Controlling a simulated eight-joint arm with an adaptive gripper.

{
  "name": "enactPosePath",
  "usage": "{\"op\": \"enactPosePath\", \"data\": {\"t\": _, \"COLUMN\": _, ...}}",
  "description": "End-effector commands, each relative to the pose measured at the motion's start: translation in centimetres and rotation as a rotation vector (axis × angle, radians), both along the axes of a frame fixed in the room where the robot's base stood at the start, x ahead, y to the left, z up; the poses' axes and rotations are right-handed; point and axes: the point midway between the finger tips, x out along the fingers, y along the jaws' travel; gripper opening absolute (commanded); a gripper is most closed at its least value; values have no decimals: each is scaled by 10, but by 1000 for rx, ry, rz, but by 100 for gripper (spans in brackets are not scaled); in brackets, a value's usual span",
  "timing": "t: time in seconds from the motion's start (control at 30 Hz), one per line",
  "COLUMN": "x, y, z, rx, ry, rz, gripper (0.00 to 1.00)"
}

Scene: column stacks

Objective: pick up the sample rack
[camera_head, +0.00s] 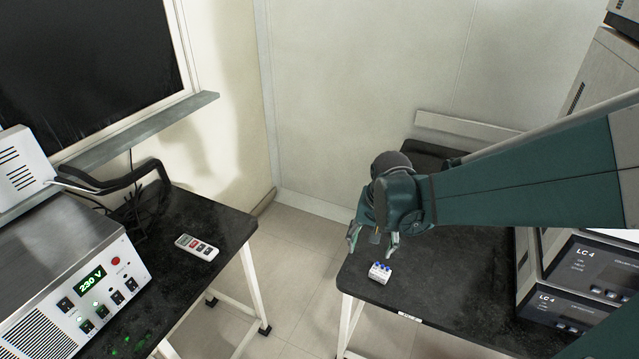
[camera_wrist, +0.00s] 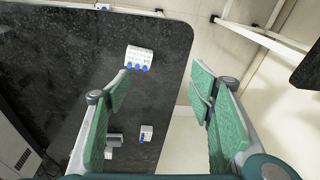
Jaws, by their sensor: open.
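The sample rack, a small white block with blue caps (camera_head: 380,272), sits on the dark bench near its left front corner. In the wrist view the white rack (camera_wrist: 139,53) lies beyond the left fingertip, its blue caps facing the gripper. My gripper (camera_head: 372,245) is open and empty, pointing down, just behind the rack in the head view. In the wrist view its green-padded fingers (camera_wrist: 160,85) stand wide apart with nothing between the pads. I cannot tell its exact height above the bench.
A second small white, blue-capped item (camera_wrist: 146,133) shows low between the fingers, near a grey-white piece (camera_wrist: 114,141). Stacked LC 4 units (camera_head: 575,285) stand at the bench's right. A remote (camera_head: 197,247) and a power supply (camera_head: 75,290) are on the left bench. A floor gap separates the benches.

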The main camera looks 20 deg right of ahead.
Motion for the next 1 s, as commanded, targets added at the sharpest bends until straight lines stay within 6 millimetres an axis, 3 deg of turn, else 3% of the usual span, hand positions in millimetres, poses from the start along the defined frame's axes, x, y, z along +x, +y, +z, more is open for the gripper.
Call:
{"op": "enactPosePath", "data": {"t": 0.6, "x": 7, "y": -50, "z": -50, "rx": 58, "ry": 141, "rz": -225, "gripper": 54}}
{"op": "enactPosePath", "data": {"t": 1.0, "x": 5, "y": -55, "z": -58, "rx": 64, "ry": 158, "rz": -252, "gripper": 54}}
